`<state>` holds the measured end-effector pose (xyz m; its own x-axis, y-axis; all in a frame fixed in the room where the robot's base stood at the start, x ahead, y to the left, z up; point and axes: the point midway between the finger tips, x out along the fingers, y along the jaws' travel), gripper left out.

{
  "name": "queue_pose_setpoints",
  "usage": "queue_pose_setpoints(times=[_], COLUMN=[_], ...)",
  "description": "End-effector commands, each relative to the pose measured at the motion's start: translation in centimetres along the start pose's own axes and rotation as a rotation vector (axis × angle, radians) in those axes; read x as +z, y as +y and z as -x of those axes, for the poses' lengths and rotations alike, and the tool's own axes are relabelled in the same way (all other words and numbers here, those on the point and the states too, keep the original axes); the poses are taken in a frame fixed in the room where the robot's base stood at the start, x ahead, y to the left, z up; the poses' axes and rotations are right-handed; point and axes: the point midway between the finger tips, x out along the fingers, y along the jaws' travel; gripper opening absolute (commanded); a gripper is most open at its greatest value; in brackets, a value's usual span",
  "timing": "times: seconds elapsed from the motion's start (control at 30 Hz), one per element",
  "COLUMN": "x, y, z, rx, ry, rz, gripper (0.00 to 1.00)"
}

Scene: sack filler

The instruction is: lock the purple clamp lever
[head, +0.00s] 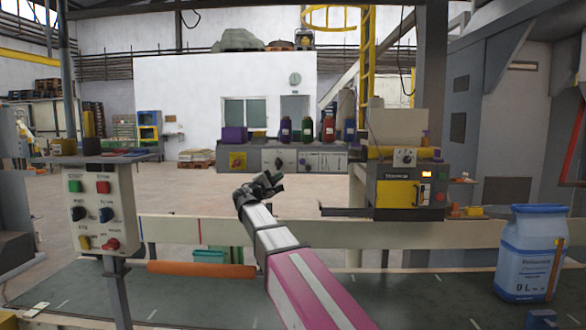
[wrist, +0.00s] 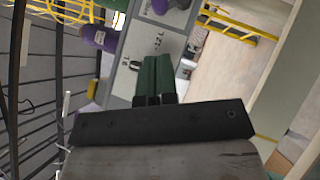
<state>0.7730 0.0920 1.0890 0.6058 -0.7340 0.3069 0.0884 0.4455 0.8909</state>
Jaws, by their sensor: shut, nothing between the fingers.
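A small purple part (head: 302,161) shows on the front of the grey counter panel in the head view, among dark knobs. It is too small to tell whether it is the clamp lever or how its handle stands. In the wrist view a purple piece (wrist: 160,5) sits on the panel at the top edge, partly cut off. My gripper (head: 268,183) is in front of the counter in the head view, apart from the panel as far as I can tell. In the wrist view my gripper (wrist: 155,75) has its green-tipped fingers together, with nothing held.
Several coloured bottles (head: 307,128) stand on the counter. A control box (head: 90,213) with buttons stands at left.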

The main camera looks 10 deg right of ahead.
Motion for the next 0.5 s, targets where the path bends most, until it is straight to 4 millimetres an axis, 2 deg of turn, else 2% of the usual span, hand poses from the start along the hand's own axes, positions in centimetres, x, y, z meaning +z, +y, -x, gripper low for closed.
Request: queue_pose_setpoints(times=[0.17,0.5], x=[0.0,-0.1], y=[0.0,0.0], z=[-1.1,-6.7], rx=[-0.001,-0.002], ry=[-0.002,-0.002], rz=[0.000,0.000], gripper=[0.00,0.00])
